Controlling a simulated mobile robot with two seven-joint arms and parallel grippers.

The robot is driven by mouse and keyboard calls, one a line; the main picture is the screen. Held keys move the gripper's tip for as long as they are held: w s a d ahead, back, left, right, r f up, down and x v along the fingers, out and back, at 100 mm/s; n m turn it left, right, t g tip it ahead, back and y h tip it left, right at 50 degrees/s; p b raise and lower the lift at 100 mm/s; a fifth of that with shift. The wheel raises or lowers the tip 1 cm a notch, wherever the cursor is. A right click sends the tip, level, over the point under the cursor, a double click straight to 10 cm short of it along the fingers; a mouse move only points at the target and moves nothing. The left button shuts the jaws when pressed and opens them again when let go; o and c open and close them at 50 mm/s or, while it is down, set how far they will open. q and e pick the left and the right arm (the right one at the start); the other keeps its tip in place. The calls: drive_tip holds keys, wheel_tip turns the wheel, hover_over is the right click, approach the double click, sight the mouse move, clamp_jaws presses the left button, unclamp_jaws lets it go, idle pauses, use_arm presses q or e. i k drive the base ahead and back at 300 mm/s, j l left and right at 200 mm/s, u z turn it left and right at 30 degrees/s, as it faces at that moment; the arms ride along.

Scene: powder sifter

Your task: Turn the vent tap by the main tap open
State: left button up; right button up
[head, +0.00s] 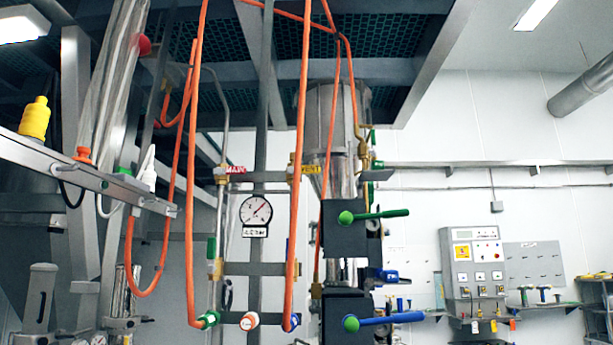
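A red label (236,170) that appears to read MAIN sits by a brass fitting (220,175) on a vertical pipe of the frame. Lower on the left pipe is a brass valve (216,269) with a green handle (211,248). A narrow blue handle (290,250) shows on the right, partly behind an orange hose. I cannot tell for sure which is the vent tap or whether it is open. Neither of my grippers is in view.
A round gauge (256,211) hangs between the pipes. Orange hoses (190,230) hang in front of the frame. Green (373,215) and blue (390,319) levers stick out on the right. A metal rail (90,170) crosses the left, and a control panel (477,260) stands far right.

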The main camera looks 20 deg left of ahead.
sight(305, 169)
drive_tip(key=u, duration=0.4)
drive_tip(key=i+l+u, duration=0.1)
drive_tip(key=u, duration=0.3)
drive_tip(key=l+u, duration=0.1)
drive_tip(key=u, duration=0.3)
drive_tip(key=i+l+u, duration=0.15)
drive_tip(key=l+u, duration=0.15)
drive_tip(key=i+l+u, duration=0.1)
drive_tip(key=l+u, duration=0.15)
drive_tip(key=l, duration=0.2)
drive_tip(key=l+u, duration=0.35)
drive_tip(key=l, duration=0.4)
drive_tip(key=l+u, duration=0.2)
drive_tip(key=l, duration=1.45)
